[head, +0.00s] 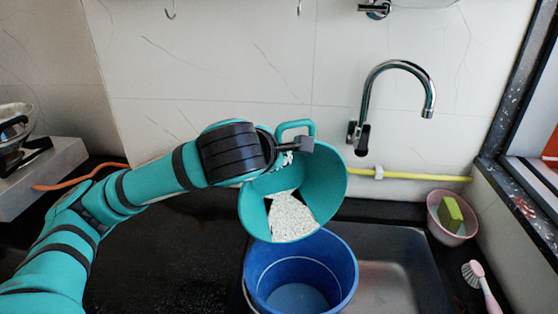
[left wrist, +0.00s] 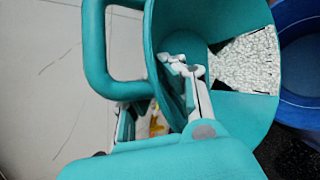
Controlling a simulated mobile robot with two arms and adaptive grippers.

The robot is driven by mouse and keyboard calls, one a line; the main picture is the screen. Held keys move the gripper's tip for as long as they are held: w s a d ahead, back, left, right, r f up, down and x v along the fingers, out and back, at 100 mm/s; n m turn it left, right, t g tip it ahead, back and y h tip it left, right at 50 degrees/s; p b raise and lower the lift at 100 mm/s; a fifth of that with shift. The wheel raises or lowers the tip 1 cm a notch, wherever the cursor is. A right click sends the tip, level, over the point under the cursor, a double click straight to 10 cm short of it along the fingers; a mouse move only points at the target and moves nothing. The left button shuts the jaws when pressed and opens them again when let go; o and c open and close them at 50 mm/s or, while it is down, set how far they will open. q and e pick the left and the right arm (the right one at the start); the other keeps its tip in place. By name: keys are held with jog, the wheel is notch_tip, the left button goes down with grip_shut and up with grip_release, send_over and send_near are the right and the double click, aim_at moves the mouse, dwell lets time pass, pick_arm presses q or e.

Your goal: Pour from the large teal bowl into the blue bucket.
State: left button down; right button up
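The large teal bowl (head: 328,180), with a loop handle, is tilted so that its mouth faces forward and down. A mass of white grains (head: 290,218) lies inside, reaching towards its lower rim. The blue bucket (head: 345,262) stands upright in the sink just below the bowl; no grains can be made out in it. My left gripper (head: 288,150) holds the bowl by its wall near the handle. In the left wrist view, one finger is inside the bowl wall (left wrist: 225,110), beside the grains (left wrist: 250,62). My right gripper is out of view.
The metal sink (head: 392,265) is free right of the bucket. A tap (head: 398,66) rises behind it. A pink bowl (head: 440,226) with a green-yellow sponge (head: 451,213) and a pink brush (head: 482,285) are on the right. A yellow hose (head: 425,177) runs along the wall.

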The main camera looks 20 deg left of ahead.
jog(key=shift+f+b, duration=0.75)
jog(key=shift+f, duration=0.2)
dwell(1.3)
